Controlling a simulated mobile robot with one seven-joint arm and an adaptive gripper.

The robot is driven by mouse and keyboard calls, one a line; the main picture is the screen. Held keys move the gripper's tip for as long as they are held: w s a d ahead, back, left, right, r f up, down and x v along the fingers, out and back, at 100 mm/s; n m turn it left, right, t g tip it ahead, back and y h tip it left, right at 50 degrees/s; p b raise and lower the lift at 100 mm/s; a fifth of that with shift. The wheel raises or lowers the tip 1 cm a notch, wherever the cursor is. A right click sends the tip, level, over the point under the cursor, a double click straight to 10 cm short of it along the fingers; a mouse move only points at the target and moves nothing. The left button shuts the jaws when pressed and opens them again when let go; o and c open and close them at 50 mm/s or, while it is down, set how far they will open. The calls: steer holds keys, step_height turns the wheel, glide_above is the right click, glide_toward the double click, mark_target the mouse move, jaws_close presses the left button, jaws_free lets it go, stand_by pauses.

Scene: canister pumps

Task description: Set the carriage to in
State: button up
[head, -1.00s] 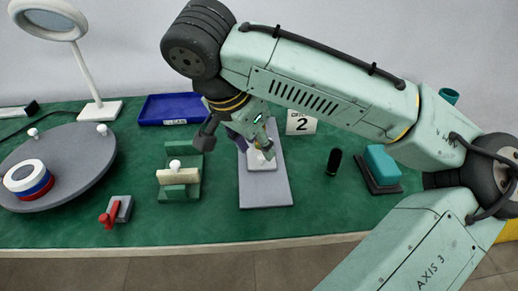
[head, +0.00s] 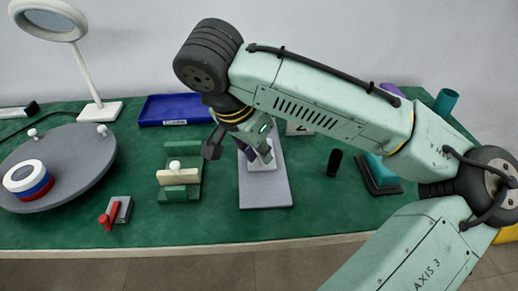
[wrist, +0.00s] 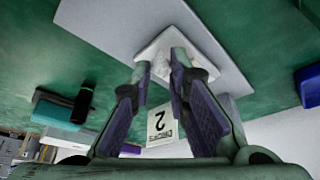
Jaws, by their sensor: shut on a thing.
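A green slide fixture (head: 180,147) stands left of the middle of the table in the head view. It has a cream crossbar (head: 178,177) and a white knob (head: 174,165), and looks like the carriage. My gripper (head: 240,153) is to its right, apart from it, low over a white plate (head: 262,164) on a grey board (head: 266,191). In the wrist view my fingertips (wrist: 161,62) reach down to the white plate (wrist: 160,47). They are closed on a small pale part there, mostly hidden by the fingers.
A red-handled switch (head: 117,210) sits near the front edge. A grey turntable (head: 82,165) with a striped disc (head: 29,178) is at left. A blue tray (head: 175,109) is behind. A black cylinder (head: 334,162) and a teal block (head: 376,167) are at right.

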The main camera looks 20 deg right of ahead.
jaws_close()
steer(key=shift+w+d+r, duration=0.1)
steer(key=shift+w+d, duration=0.15)
steer(key=shift+w, duration=0.7)
steer(key=shift+w+d, duration=0.25)
steer(key=shift+w, duration=0.65)
steer(key=o, duration=0.7)
jaws_free()
steer(key=shift+o, duration=0.2)
steer(key=v, duration=1.1)
steer(key=shift+r, duration=0.4)
